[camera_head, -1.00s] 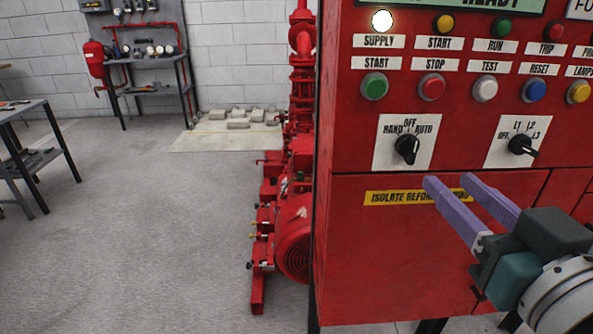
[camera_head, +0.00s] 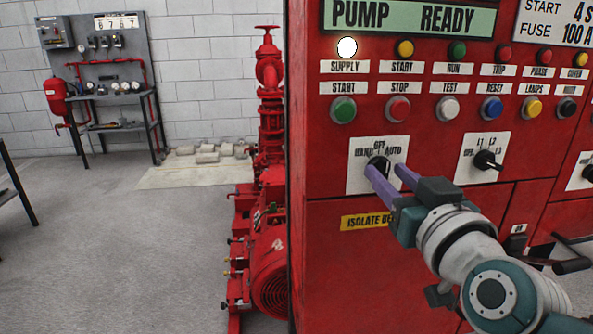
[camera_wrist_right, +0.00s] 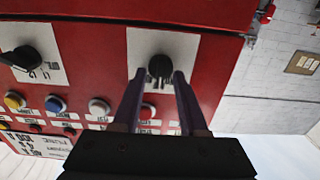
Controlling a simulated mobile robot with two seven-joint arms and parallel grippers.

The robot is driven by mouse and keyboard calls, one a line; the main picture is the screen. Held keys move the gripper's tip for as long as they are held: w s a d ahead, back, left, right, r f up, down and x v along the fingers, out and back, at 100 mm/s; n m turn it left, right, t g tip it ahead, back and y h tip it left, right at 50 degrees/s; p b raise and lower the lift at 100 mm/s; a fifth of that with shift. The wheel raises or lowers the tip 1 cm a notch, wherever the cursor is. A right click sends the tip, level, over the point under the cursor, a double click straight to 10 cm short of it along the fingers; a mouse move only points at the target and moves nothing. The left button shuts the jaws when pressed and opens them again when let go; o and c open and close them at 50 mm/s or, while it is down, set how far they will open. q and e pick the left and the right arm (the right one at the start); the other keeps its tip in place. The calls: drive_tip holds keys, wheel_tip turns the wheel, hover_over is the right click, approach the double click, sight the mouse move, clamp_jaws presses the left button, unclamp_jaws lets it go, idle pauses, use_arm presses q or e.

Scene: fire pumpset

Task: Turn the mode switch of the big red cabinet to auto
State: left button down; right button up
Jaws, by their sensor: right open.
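The big red cabinet (camera_head: 330,260) fills the right half of the head view. Its mode switch (camera_head: 378,161) is a black knob on a white plate marked HAND, OFF and AUTO. My right gripper (camera_head: 386,170) is open, with its purple fingers pointing at the knob and partly covering it. In the right wrist view the knob (camera_wrist_right: 160,68) sits between the two fingertips (camera_wrist_right: 158,76), with a gap visible on each side. I cannot tell which label the knob points to. My left gripper is not in view.
A second black selector (camera_head: 486,160), marked L1, L2 and L3, is right of the mode switch. Push buttons such as the red stop button (camera_head: 397,108) sit above it. A red pump (camera_head: 265,250) stands left of the cabinet. The floor (camera_head: 130,260) at left is clear.

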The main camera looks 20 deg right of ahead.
clamp_jaws()
idle(0.3)
idle(0.3)
